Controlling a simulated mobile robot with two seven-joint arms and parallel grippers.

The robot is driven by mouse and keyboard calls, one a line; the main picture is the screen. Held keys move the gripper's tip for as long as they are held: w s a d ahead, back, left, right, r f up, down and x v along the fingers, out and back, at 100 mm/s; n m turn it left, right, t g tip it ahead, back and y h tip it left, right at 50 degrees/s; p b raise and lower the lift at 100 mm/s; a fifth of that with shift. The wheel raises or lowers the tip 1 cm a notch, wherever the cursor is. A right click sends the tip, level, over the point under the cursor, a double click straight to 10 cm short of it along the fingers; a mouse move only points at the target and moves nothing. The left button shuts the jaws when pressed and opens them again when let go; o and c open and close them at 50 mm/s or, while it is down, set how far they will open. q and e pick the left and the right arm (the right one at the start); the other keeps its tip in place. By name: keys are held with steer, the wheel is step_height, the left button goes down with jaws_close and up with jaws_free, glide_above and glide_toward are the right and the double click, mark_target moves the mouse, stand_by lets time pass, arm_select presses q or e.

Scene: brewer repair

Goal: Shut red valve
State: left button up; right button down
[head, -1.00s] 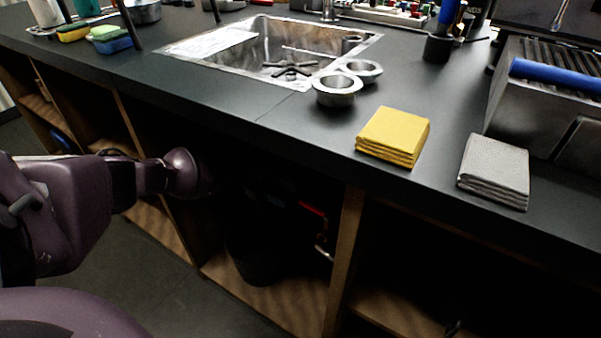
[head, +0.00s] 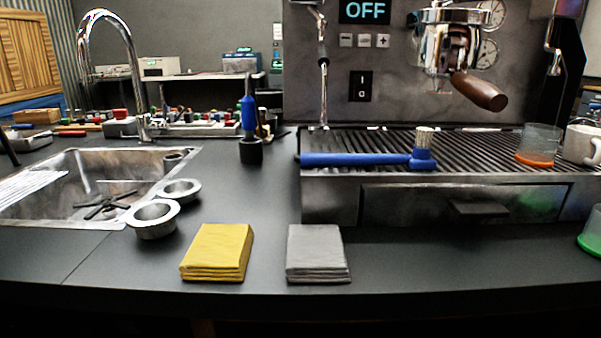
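The red valve is not in view now; the space under the counter is below the picture and dark. Neither of my grippers shows in the head view, so I cannot see whether they are open or shut. The counter (head: 110,280) fills the lower part of the view, with the espresso machine (head: 430,205) on its right side. The machine's display reads OFF.
A sink (head: 60,215) with a tall faucet (head: 110,70) is at left. Two metal baskets (head: 155,225), a yellow cloth (head: 217,252) and a grey cloth (head: 317,253) lie near the front edge. A blue brush (head: 370,160) lies on the drip grate.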

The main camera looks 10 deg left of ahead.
arm_select(q)
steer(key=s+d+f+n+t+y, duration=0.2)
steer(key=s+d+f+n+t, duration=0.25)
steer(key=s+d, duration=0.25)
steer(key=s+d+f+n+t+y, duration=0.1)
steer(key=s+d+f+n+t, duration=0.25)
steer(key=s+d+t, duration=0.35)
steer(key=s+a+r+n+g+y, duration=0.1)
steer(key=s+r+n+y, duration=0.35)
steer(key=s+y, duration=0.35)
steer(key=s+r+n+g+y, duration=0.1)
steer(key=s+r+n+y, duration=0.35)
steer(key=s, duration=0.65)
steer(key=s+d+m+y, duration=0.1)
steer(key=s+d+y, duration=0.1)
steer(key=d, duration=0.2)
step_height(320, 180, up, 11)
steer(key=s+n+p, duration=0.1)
steer(key=p, duration=1.9)
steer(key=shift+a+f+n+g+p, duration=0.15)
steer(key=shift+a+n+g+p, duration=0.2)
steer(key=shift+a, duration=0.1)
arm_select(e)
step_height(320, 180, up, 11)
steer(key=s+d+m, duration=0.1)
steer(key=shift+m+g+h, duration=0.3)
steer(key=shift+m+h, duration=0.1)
